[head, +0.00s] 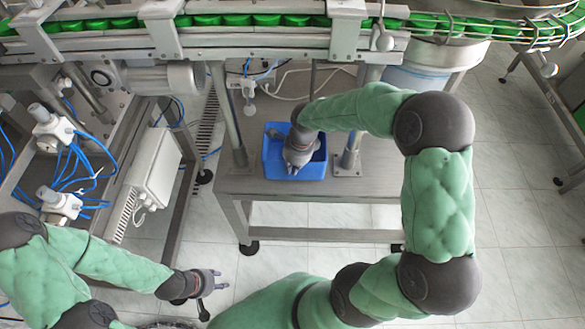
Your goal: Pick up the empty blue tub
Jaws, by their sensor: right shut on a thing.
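The blue tub (313,170) sits on the grey metal shelf under the conveyor, between two upright posts. Its visible inside looks empty, but my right gripper and wrist cover part of it. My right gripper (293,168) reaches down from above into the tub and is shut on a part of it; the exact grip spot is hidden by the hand. My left gripper (221,279) is low at the left, away from the tub, over the floor. Its fingers appear spread apart with nothing between them.
The grey shelf (350,190) has bare room around the tub. Posts (236,135) stand close on both sides. A conveyor with green caps (265,20) runs overhead at the back. A machine with blue hoses (75,150) is at the left. Tiled floor (510,200) is clear at the right.

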